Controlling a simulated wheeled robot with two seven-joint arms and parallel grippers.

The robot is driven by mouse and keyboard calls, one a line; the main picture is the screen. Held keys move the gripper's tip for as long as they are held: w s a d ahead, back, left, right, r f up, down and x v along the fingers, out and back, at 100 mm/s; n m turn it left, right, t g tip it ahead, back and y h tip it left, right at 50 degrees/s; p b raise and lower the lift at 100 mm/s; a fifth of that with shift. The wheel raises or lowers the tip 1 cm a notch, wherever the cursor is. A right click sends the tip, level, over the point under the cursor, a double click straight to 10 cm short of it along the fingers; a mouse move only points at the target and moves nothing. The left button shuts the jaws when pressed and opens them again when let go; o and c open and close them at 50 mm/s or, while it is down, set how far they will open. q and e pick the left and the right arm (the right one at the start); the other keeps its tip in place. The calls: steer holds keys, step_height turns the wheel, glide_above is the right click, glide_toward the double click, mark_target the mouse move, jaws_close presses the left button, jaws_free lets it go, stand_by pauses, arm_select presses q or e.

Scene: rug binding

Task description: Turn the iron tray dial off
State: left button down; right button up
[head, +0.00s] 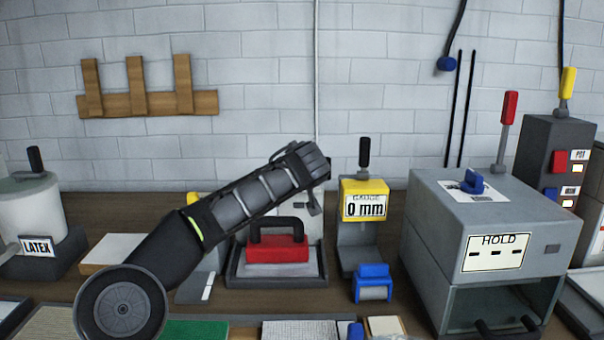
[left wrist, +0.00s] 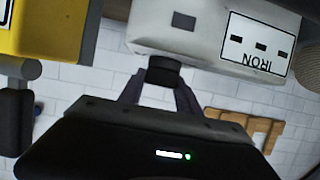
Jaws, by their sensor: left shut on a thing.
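The iron tray (head: 232,277) sits mid-table with a red iron (head: 278,249) with a black handle on it. A pale housing (head: 314,228) stands behind the iron, partly hidden by my left arm. In the left wrist view the housing (left wrist: 205,30) appears upside down with its IRON label (left wrist: 258,46). My left gripper (head: 314,208) is at the housing's upper part. In the wrist view my left gripper (left wrist: 160,88) is shut on a dark knob, the dial (left wrist: 162,71), at the housing's edge. The dial's setting cannot be read. My right gripper is out of view.
A yellow gauge (head: 365,186) reading 0 mm stands close right of the tray, with a black lever on top. A grey HOLD box (head: 425,250) is further right. A LATEX pot (head: 25,215) is far left. A wooden rack (head: 145,103) hangs on the wall.

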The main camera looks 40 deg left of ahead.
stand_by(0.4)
arm_select(q)
steer(key=c, duration=0.8)
jaws_free()
steer(key=shift+c, duration=0.2)
steer(key=b+v, duration=0.2)
steer(key=v, duration=0.5)
steer(key=shift+s+d+b, duration=0.2)
steer(key=shift+d+b, duration=0.1)
steer(key=shift+b, duration=0.1)
steer(key=shift+r, duration=0.1)
